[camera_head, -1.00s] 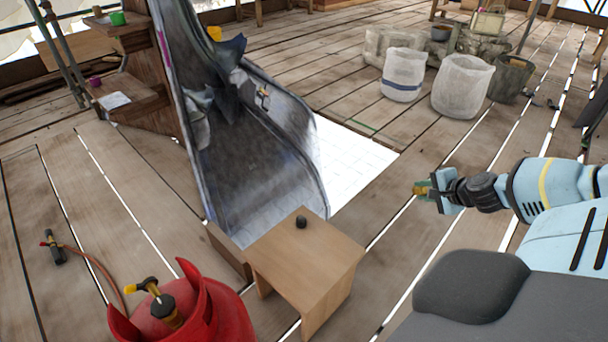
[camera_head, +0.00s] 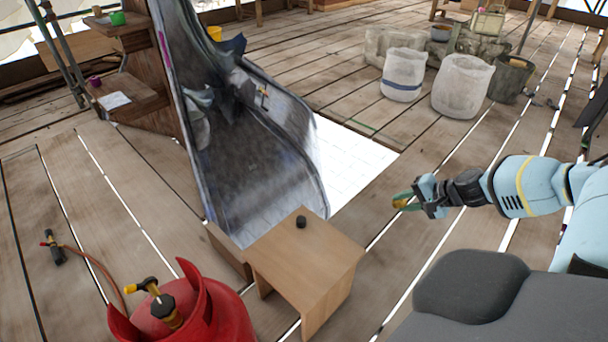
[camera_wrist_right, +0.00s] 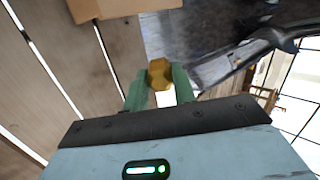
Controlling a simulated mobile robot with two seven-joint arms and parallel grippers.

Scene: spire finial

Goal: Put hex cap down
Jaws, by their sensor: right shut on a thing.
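The hex cap (camera_wrist_right: 160,74) is a small brass-coloured piece held between the green fingers of my right gripper (camera_wrist_right: 160,92) in the right wrist view. In the head view my right gripper (camera_head: 408,200) reaches in from the right, shut on the cap, above the plank floor and to the right of a small wooden table (camera_head: 310,262). The cap is apart from the table. A small dark round piece (camera_head: 301,221) sits on the table top near its back edge. My left gripper is not in view.
A dark metal-clad spire (camera_head: 250,150) stands behind the table, beside a bright floor opening (camera_head: 350,165). A red gas cylinder (camera_head: 200,315) is at the front left. White sacks (camera_head: 462,85) stand at the back right. Most of the table top is clear.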

